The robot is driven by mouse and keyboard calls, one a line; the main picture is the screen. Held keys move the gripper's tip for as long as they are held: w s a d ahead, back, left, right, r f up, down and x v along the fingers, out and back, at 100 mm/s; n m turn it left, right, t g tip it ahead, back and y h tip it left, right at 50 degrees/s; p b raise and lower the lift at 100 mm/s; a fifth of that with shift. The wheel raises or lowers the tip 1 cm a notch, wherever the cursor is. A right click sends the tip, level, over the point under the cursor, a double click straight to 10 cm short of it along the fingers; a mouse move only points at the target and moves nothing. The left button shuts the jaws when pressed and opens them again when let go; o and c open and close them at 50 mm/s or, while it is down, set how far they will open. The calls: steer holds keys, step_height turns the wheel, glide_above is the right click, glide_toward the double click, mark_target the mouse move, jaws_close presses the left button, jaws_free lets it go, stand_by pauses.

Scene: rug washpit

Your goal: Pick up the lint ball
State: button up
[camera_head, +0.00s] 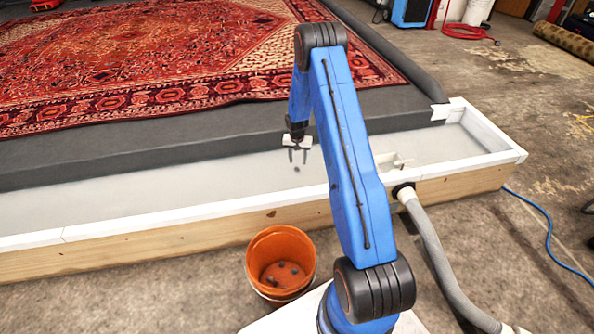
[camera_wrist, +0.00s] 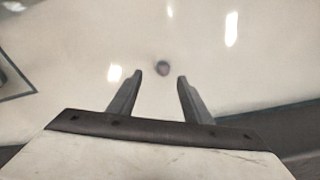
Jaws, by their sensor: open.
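The lint ball (camera_head: 296,169) is a small dark grey lump on the pale floor of the white trough. In the wrist view the lint ball (camera_wrist: 162,68) shows as a dark, slightly reddish spot just beyond the fingertips, between their lines. My gripper (camera_head: 298,157) hangs above the trough, pointing down, with the lint ball just below it in the head view. In the wrist view my gripper (camera_wrist: 158,76) is open, with nothing between its fingers. The exact height of the fingers above the ball is hard to tell.
An orange bucket (camera_head: 281,262) with several dark lumps inside stands in front of the trough's wooden wall (camera_head: 225,228). A red patterned rug (camera_head: 150,50) lies on the dark platform behind. A grey hose (camera_head: 432,245) joins the trough at the right, near a small white fitting (camera_head: 402,162).

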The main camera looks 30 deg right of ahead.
mark_target(297, 168)
steer(key=shift+w+f, duration=0.25)
steer(key=shift+f, duration=1.2)
steer(key=shift+w+f, duration=0.2)
steer(key=shift+f, duration=1.2)
jaws_close()
